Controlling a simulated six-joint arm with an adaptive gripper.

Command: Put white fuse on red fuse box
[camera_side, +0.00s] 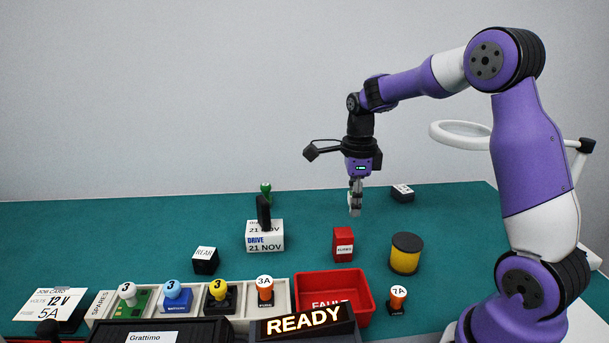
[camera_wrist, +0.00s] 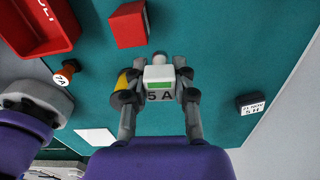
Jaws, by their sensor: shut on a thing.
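My gripper (camera_side: 355,197) points down, raised above the green table, behind the red fuse box. In the wrist view, my gripper (camera_wrist: 158,88) is shut on the white fuse (camera_wrist: 158,73), which has a green patch and a "5 A" label between the fingers. In the side view the fuse is small and mostly hidden by the fingers. The red fuse box (camera_side: 343,250) is a small upright red block with a white label, standing apart from my gripper. It also shows in the wrist view (camera_wrist: 128,25), with its top bare.
A yellow and black cylinder (camera_side: 405,255) stands right of the red fuse box. An orange 7A fuse (camera_side: 397,299) and red fault bin (camera_side: 311,284) are in front. A white drive block (camera_side: 265,241) is left; a black block (camera_side: 402,193) sits behind. A spares tray (camera_side: 103,307) lies front left.

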